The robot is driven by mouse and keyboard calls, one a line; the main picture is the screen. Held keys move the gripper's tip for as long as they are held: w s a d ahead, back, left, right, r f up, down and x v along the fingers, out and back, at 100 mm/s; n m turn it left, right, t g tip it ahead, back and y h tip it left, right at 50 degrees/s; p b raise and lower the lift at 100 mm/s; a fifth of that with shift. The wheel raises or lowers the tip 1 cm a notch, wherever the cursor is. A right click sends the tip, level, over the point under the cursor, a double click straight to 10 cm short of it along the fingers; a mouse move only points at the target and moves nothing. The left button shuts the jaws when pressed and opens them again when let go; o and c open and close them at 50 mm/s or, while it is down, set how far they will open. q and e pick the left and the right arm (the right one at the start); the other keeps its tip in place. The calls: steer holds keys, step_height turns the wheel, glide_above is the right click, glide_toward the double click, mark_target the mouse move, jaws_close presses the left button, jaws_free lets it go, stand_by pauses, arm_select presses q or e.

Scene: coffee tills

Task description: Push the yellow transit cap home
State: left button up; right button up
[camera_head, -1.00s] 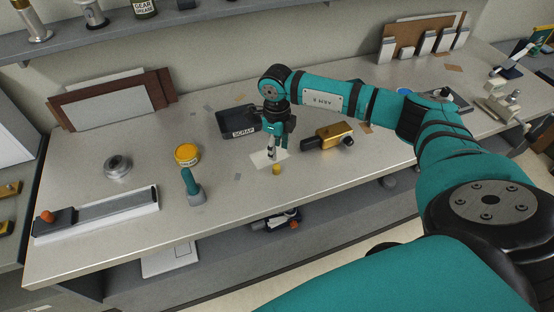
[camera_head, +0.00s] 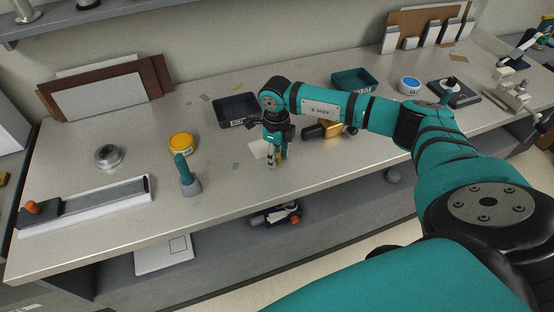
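My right gripper (camera_head: 272,162) points down over the front middle of the bench, beside a pale paper patch. A small yellow piece, apparently the yellow transit cap (camera_head: 284,152), shows just right of its fingers and is partly hidden by them. I cannot tell whether the fingers touch or hold it, or how far they are apart. A brass-coloured body (camera_head: 325,130) with a dark end lies to the right, partly behind my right arm. My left gripper is not in view.
The SCRAP tray (camera_head: 237,111) is behind the gripper; a green tray (camera_head: 354,79) stands farther back. A yellow-lidded tin (camera_head: 181,144) and a green-handled tool (camera_head: 186,176) stand to the left.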

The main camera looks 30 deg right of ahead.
mark_target(277, 155)
jaws_close()
steer(key=shift+r+p, duration=1.15)
steer(key=shift+r, duration=0.85)
